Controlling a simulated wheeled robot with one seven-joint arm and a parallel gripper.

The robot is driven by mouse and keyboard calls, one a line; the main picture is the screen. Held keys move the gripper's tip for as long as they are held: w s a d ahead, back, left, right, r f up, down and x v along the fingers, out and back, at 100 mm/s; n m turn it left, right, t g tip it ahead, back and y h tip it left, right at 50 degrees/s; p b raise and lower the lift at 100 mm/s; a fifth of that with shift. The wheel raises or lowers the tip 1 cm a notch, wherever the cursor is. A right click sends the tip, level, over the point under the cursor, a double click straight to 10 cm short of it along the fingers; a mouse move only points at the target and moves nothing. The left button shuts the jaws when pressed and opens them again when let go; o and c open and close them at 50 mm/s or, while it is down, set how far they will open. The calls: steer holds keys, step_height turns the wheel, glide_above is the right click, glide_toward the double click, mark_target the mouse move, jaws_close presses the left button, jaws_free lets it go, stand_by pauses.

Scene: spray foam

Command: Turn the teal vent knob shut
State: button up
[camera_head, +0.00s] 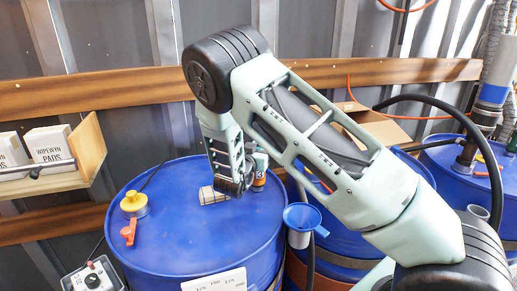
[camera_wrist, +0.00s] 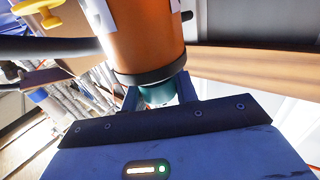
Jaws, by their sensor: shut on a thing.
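The teal vent knob (camera_wrist: 158,95) shows in the wrist view as a small teal piece at the end of an orange cylinder (camera_wrist: 148,40) with a black ring. My gripper (camera_wrist: 159,99) has a finger on each side of the knob and is shut on it. The fingers and the black ring hide part of the knob, so its turn angle cannot be told. In the head view the orange cylinder (camera_head: 258,181) stands near the back right of the blue drum's top (camera_head: 170,235). My arm hides most of the gripper there.
A yellow cap (camera_head: 134,201) and an orange-red lever (camera_head: 129,232) sit on the drum's left side. A blue funnel (camera_head: 301,216) is at its right edge. A shelf with boxes (camera_head: 50,143) is at left; an open cardboard box (camera_head: 372,122) is behind my arm.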

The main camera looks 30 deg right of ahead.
steer(key=shift+m+g+h, duration=0.4)
steer(key=shift+m+g, duration=0.1)
steer(key=shift+g, duration=0.2)
steer(key=o, duration=1)
steer(key=b+v, duration=0.3)
steer(key=v, duration=1.4)
steer(key=shift+s+a+b, duration=0.15)
steer(key=shift+s+b, duration=0.1)
steer(key=shift+b, duration=0.05)
